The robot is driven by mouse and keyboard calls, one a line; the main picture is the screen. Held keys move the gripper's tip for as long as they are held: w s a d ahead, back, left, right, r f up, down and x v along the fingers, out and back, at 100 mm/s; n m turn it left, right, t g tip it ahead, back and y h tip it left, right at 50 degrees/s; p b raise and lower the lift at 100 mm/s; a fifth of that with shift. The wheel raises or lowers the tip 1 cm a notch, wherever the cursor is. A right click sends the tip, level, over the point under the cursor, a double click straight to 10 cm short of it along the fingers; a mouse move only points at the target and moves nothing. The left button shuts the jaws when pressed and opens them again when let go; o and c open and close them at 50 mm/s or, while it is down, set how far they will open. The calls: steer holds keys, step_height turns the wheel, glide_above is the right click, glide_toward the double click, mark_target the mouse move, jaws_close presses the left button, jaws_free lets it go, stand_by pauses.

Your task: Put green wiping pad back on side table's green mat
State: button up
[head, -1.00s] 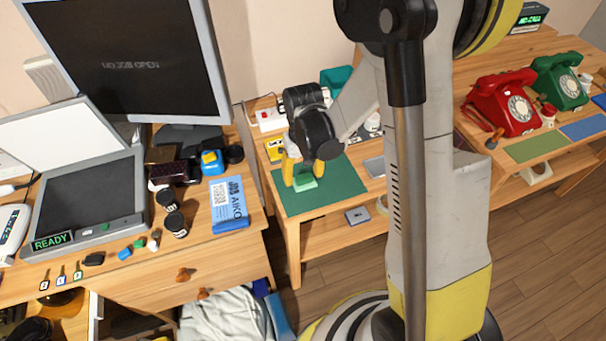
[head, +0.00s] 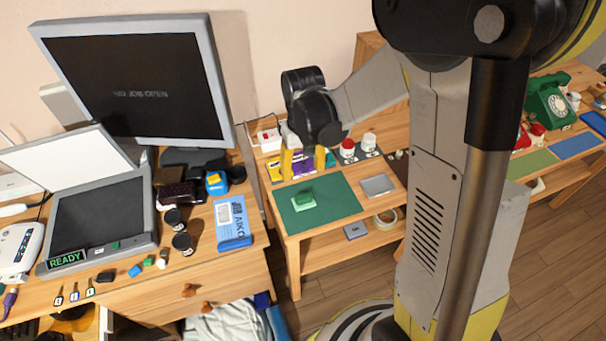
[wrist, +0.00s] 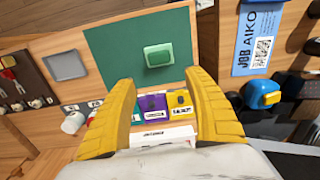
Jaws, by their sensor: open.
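The green wiping pad (head: 304,200) lies on the green mat (head: 337,196) on the side table (head: 292,240). In the wrist view the pad (wrist: 158,55) rests well inside the mat (wrist: 110,42), near its middle. My gripper (head: 303,163) is open and empty, with its yellow fingers apart, behind and above the pad. In the wrist view the fingers (wrist: 163,88) are spread wide, and the pad shows beyond their tips, touched by neither.
A grey tray (head: 378,185) sits right of the mat. Purple and yellow boxes (head: 297,165) and small jars (head: 348,148) stand behind it. The desk with the monitor (head: 130,85) is at left; a blue AIKO packet (head: 232,222) lies near its right edge.

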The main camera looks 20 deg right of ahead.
steer(key=s+r+t, duration=0.7)
steer(key=s+r, duration=0.6)
steer(key=r, duration=0.3)
steer(key=shift+s, duration=0.2)
steer(key=shift+r, duration=0.1)
stand_by(0.6)
